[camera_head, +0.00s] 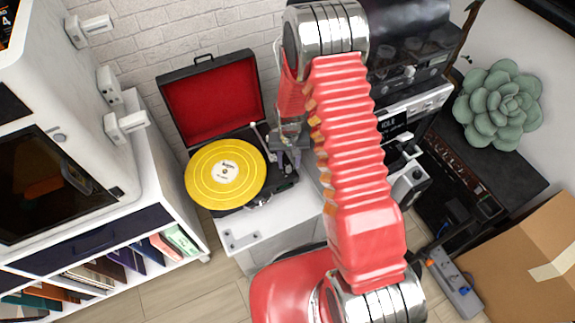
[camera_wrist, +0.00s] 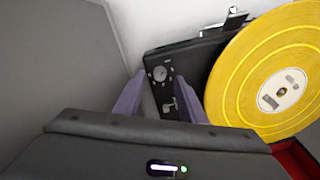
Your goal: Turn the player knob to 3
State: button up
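The record player (camera_head: 228,206) is an open black case with a red-lined lid and a yellow record (camera_head: 225,174); part of it also shows in the wrist view (camera_wrist: 190,58). The player knob (camera_wrist: 159,73) is a small round dial with pale marks on the black deck in the wrist view. Its setting is too small to read. My gripper (camera_wrist: 161,82) is open, with its two purple fingers on either side of the knob; I cannot tell whether they touch it. In the head view my gripper (camera_head: 288,158) is over the player's right edge, and the knob cannot be made out.
A tonearm (camera_head: 260,138) stands beside the record, close to my gripper. The player sits on a white cabinet (camera_head: 245,240). A coffee machine (camera_head: 405,105) is right of my arm, and a white printer-like enclosure (camera_head: 130,178) stands at the left.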

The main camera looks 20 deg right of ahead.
aim_at(289, 169)
jog(key=shift+f, duration=1.3)
jog(key=shift+c, duration=0.5)
